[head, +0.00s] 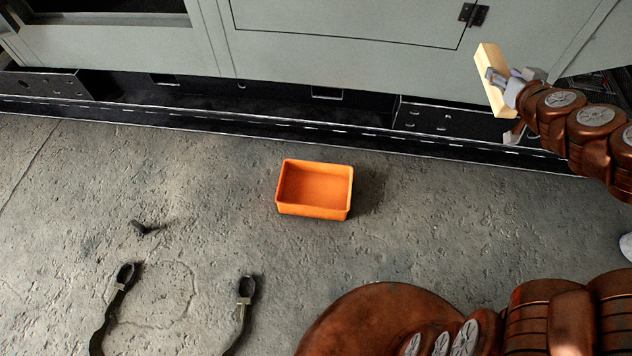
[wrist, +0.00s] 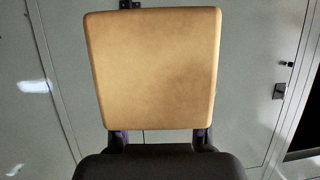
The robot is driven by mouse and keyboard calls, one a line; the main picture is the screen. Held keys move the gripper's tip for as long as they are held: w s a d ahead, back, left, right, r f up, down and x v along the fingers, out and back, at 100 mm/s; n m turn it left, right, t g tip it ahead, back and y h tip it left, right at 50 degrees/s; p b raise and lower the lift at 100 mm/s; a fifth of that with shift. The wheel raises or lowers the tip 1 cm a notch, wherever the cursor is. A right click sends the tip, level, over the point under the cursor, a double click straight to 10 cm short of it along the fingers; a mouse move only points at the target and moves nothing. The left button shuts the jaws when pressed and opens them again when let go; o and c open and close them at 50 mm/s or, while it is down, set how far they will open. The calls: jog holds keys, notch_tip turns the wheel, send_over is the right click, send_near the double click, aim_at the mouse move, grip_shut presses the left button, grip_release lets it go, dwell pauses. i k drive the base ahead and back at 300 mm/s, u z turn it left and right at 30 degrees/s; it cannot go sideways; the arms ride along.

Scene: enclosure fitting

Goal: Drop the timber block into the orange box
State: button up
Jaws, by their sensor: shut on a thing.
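The timber block (head: 491,77) is pale wood and is held up at the upper right of the head view, in front of the grey enclosure. My gripper (head: 502,78) is shut on it. In the wrist view the block (wrist: 155,65) fills the upper middle, with the finger ends (wrist: 160,138) at its lower edge. The orange box (head: 314,187) stands open and empty on the concrete floor, to the left of and below my gripper in the head view. The box is not in the wrist view.
The grey enclosure (head: 345,45) with a black base rail (head: 300,118) runs along the back. A small dark object (head: 139,227) and two strap-like pieces with dark loops (head: 126,277) (head: 246,288) lie on the floor at left. The floor around the box is clear.

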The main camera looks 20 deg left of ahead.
aim_at(315, 195)
jog(key=i, duration=0.9)
jog(key=u, duration=3.8)
